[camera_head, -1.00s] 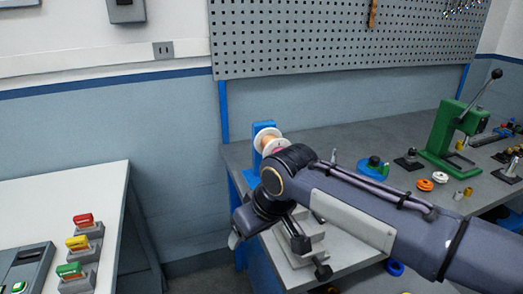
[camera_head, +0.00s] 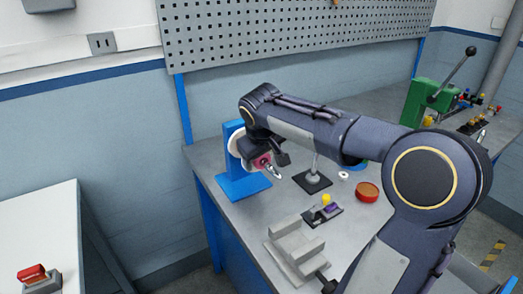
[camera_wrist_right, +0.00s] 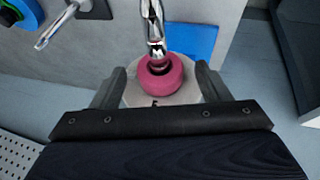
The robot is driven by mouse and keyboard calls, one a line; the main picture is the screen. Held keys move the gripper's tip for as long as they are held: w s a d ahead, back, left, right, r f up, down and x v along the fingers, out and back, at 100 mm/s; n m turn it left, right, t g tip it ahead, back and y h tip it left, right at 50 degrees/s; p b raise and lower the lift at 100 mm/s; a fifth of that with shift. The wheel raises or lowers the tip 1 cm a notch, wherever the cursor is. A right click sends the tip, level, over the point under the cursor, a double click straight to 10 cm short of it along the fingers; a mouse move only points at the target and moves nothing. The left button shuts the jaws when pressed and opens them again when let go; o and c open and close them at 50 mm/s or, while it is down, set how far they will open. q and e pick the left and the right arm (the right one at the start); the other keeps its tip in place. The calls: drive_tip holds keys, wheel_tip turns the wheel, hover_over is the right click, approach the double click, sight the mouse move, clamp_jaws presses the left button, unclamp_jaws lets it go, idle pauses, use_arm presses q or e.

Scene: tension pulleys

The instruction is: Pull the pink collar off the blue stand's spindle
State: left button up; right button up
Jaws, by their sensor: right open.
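The blue stand (camera_head: 238,186) is upright on the grey workbench, with a white disc (camera_head: 235,143) on its upper part. The pink collar (camera_head: 262,161) is in front of the disc, partly hidden by my right gripper (camera_head: 264,150). In the right wrist view the pink collar (camera_wrist_right: 160,82) is round the metal spindle (camera_wrist_right: 154,40), against a pale flange (camera_wrist_right: 140,98). The open fingers of my right gripper (camera_wrist_right: 161,76) stand on either side of the collar, with gaps visible. My left gripper is not in view.
A grey stepped block (camera_head: 295,250) is nearer on the bench. A small fixture with a yellow knob (camera_head: 325,205), a black-based post (camera_head: 313,181) and an orange-red round part (camera_head: 367,192) stand to the right. A green lever press (camera_head: 430,95) is farther back.

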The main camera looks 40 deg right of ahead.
sight(270, 166)
drive_tip(key=shift+w+f, duration=0.1)
drive_tip(key=shift+f, duration=0.15)
drive_tip(key=c, duration=1.1)
drive_tip(key=shift+o, duration=0.2)
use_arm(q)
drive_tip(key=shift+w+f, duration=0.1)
use_arm(e)
drive_tip(key=shift+s+r, duration=0.1)
drive_tip(key=shift+s, duration=0.35)
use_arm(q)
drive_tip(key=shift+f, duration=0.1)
use_arm(e)
drive_tip(key=shift+s, duration=0.1)
use_arm(q)
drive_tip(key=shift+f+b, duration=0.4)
drive_tip(key=shift+b, duration=0.2)
use_arm(e)
drive_tip(key=shift+s+a, duration=0.15)
drive_tip(key=shift+s, duration=1.15)
